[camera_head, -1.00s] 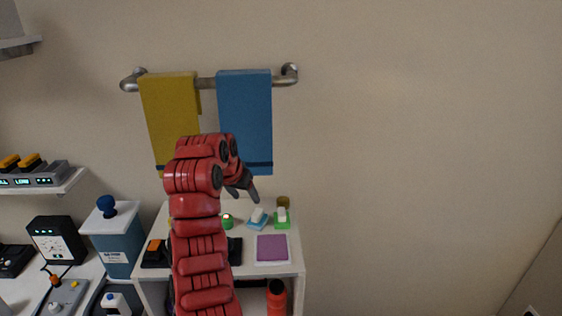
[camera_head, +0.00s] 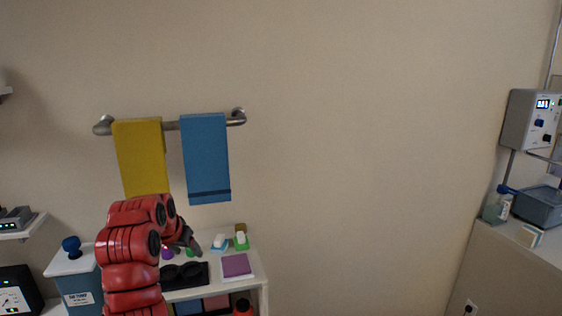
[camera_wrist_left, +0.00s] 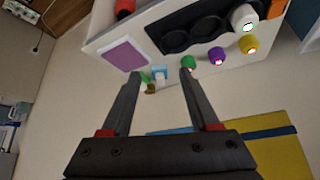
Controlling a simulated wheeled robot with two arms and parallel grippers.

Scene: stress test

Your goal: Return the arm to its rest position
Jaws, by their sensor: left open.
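My red left arm rises at the lower left of the head view, with its left gripper (camera_head: 190,246) just above the white shelf unit (camera_head: 262,277). In the left wrist view the two dark fingers of the left gripper (camera_wrist_left: 163,92) stand wide apart with nothing between them. Past the fingertips are a green round item (camera_wrist_left: 189,62), a blue soap dish (camera_wrist_left: 160,73) and a purple cloth (camera_wrist_left: 124,54), all apart from the fingers as far as I can tell. My right gripper is in neither view.
A yellow towel (camera_head: 141,157) and a blue towel (camera_head: 205,155) hang from a wall rail (camera_head: 172,125). A blue canister (camera_head: 76,285) stands left of my arm. A counter (camera_head: 520,262) with a basin (camera_head: 540,206) and a control box (camera_head: 532,120) is at far right. Bare wall lies between.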

